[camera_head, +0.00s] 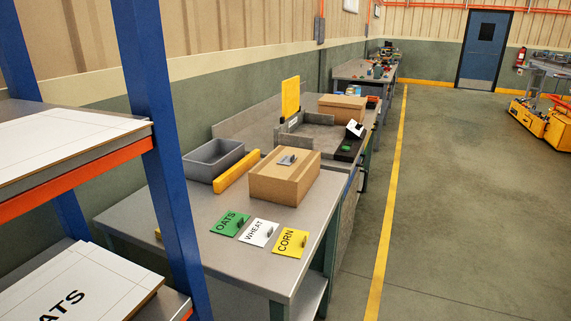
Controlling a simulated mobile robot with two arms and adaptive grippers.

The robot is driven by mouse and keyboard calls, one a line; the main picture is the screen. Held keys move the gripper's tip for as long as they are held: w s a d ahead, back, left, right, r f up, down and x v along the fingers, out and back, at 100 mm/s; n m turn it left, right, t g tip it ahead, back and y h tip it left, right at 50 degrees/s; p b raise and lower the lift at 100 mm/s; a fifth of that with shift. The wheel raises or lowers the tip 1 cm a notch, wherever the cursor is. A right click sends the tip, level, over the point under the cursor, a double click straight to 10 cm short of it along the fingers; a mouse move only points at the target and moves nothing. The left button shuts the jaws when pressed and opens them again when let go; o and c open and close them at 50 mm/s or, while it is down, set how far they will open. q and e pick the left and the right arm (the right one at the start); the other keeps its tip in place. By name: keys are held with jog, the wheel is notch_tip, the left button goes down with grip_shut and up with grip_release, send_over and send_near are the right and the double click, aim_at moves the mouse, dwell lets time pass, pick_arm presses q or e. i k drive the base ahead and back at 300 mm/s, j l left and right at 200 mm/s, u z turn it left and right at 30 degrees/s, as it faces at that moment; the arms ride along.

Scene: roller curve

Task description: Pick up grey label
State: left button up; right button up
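Three labels lie side by side near the front of the grey workbench (210,270). They are a green "OATS" label (226,228), a white or pale grey "WHEAT" label (256,236) in the middle, and a yellow "CORN" label (287,246). No label is plainly mid-grey. Neither of my grippers is in view.
Behind the labels stand the box, a yellow bar (238,171) and a grey bin (205,169). A blue and orange shelf rack (165,150) rises at the left, close in front of the bench. Open floor (460,220) lies to the right.

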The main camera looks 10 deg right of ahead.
aim_at(286, 159)
jog(key=l+u, duration=0.1)
jog(key=u, duration=0.35)
jog(key=i+l+u, duration=0.1)
jog(key=u, duration=0.35)
jog(key=l+u, duration=0.3)
jog(key=l, duration=0.35)
jog(key=l+u, duration=0.35)
jog(key=l, duration=0.25)
jog(key=k+l+u, duration=0.3)
jog(key=l, duration=0.3)
jog(key=i+l, duration=0.05)
jog(key=i, duration=0.05)
